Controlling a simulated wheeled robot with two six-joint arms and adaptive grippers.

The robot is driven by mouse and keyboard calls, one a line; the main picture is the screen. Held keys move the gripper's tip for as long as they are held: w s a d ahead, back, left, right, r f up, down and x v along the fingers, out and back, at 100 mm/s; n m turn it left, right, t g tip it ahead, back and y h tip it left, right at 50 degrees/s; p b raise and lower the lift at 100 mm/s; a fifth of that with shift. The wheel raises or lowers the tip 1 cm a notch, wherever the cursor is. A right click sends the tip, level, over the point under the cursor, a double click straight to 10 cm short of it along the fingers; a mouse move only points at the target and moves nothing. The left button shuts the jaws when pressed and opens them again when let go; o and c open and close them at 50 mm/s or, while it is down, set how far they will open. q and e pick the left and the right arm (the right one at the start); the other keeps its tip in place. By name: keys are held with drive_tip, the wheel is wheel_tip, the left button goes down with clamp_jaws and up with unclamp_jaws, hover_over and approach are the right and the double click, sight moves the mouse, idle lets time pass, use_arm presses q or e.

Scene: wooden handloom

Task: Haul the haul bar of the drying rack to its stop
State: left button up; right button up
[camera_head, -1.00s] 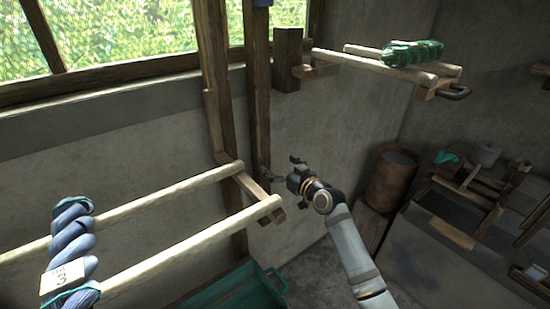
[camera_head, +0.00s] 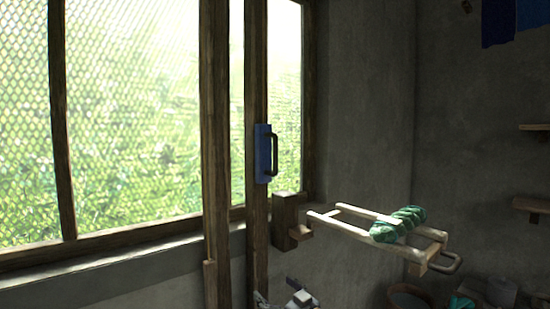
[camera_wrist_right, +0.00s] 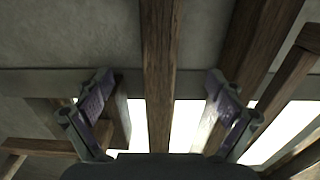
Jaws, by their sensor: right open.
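A dark D-shaped handle (camera_head: 273,154) on a blue block (camera_head: 263,153) is fixed to an upright wooden post (camera_head: 256,225) in front of the window; it looks like the haul bar. The rack's arm with pale rods (camera_head: 362,231) juts out to the right, with a green skein (camera_head: 398,224) across it. My right gripper (camera_head: 284,302) shows only in part at the bottom edge, well below the handle. In the right wrist view my right gripper (camera_wrist_right: 158,78) is open, with a wooden post (camera_wrist_right: 159,40) running between its fingers. My left gripper is out of view.
A second wooden post (camera_head: 215,130) stands left of the handle's post. Shelves (camera_head: 531,205) are on the right wall. The space right of the blue block looks clear.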

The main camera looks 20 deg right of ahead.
sight(277, 155)
wheel_tip(277, 155, up, 37)
drive_tip(key=p, duration=1.9)
drive_tip(key=shift+c, duration=0.2)
clamp_jaws()
